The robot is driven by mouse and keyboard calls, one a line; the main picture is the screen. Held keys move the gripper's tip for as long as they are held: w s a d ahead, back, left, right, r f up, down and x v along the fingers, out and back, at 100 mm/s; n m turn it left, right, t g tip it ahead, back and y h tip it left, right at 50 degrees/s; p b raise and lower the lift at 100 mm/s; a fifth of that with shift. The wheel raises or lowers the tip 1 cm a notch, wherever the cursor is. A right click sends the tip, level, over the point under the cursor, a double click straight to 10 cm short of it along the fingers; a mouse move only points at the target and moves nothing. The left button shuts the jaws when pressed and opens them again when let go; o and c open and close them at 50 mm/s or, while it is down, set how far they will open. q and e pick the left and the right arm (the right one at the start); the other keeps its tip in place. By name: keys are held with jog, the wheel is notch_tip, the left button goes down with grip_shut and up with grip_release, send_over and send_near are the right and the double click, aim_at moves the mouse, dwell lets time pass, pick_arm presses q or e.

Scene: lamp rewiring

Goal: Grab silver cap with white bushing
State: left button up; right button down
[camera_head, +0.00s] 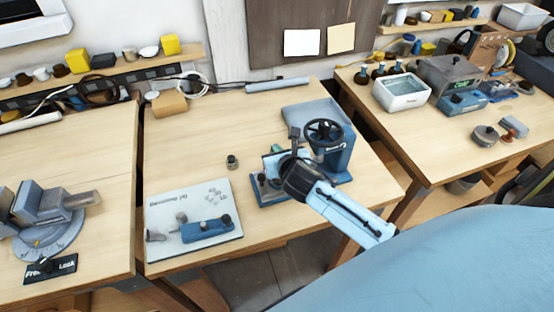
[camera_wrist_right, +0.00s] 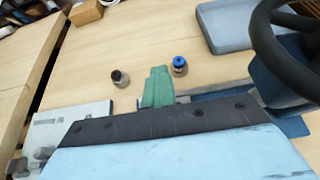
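My right gripper (camera_head: 281,163) is over the middle bench, in front of the blue press. Its green fingers (camera_wrist_right: 158,88) show as one narrow shape in the right wrist view, so I cannot tell whether they are open or shut. A small dark-topped metallic piece (camera_head: 232,162) stands on the bench to the gripper's left; a black-topped piece (camera_wrist_right: 120,78) stands left of the fingers in the wrist view. A blue-topped piece (camera_wrist_right: 179,65) stands just beyond the fingers. I cannot make out a white bushing on either piece. My left gripper is not in view.
The blue press (camera_head: 335,155) with its black handwheel stands close to my right gripper. A white board (camera_head: 165,212) with a blue fixture (camera_head: 207,231) lies at the bench's front.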

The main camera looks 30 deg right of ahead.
jog(key=shift+r, duration=0.9)
jog(key=shift+c, duration=2.2)
grip_release()
